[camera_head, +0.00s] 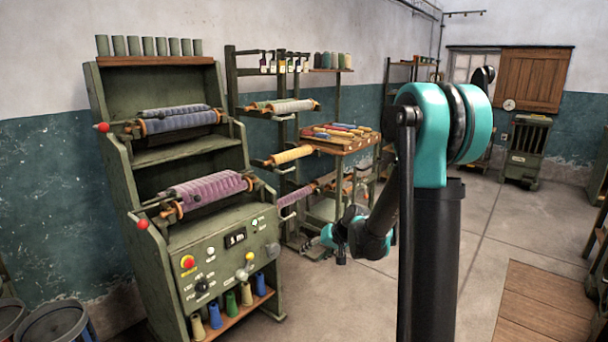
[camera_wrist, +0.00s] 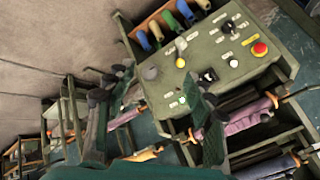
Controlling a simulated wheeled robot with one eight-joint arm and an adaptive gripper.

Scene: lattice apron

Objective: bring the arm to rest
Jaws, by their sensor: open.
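My arm rises at the right of centre in the head view, with a teal joint at its top and a dark forearm reaching down to the left. My gripper (camera_head: 341,248) hangs low, right of the green machine, partly hidden by my own wrist. In the wrist view my gripper (camera_wrist: 150,98) shows two dark fingers spread apart with nothing between them. The machine's control panel (camera_wrist: 215,58) appears turned over beyond the fingers. I see no contact between gripper and machine.
The green winding machine (camera_head: 205,245) stands at left with pink yarn (camera_head: 207,190) and a button panel. A rack of yarn rolls (camera_head: 292,154) and a wooden table (camera_head: 345,143) stand behind. Bare floor (camera_head: 480,215) lies at right, near a wooden platform (camera_head: 545,305).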

